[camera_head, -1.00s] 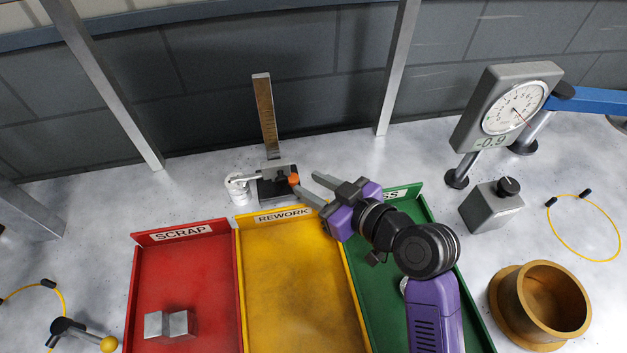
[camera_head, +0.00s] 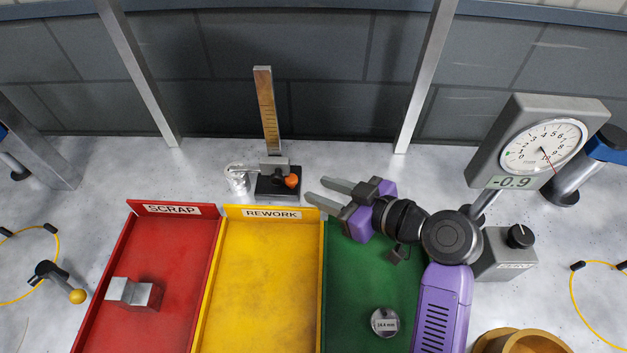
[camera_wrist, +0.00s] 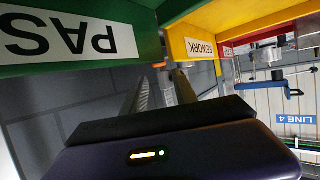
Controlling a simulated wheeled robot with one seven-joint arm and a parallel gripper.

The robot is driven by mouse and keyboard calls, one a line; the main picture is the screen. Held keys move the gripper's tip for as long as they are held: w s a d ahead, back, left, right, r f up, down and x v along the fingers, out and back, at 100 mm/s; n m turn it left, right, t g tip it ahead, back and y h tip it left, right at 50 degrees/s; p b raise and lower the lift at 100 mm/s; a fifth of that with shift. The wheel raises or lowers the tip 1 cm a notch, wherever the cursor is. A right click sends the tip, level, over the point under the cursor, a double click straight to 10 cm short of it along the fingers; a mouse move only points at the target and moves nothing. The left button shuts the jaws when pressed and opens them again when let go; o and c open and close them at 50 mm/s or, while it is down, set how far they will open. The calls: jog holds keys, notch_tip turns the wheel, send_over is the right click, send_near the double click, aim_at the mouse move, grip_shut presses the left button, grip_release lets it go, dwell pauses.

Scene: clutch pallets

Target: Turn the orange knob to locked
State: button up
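The orange knob (camera_head: 291,181) is on the dark base of a height gauge with an upright tan scale (camera_head: 267,110), behind the yellow REWORK tray. My gripper (camera_head: 316,192) is just right of the knob in the head view, its two grey fingers pointing left toward it. The fingers are apart with a gap between them and nothing is held. The fingertips do not appear to touch the knob. In the wrist view the fingers (camera_wrist: 160,88) are spread, and a small orange spot that may be the knob (camera_wrist: 159,65) shows near their tips. The knob's lock marking cannot be read.
The red SCRAP tray (camera_head: 213,262) holds a grey metal block (camera_head: 133,293). The yellow REWORK tray (camera_head: 262,285) is empty. The green tray (camera_head: 335,300) holds a round labelled piece (camera_head: 385,322). A dial indicator (camera_head: 540,147) stands right.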

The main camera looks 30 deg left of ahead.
aim_at(294, 180)
jog(key=shift+p+x, duration=0.6)
jog(key=shift+x, duration=3.15)
grip_shut()
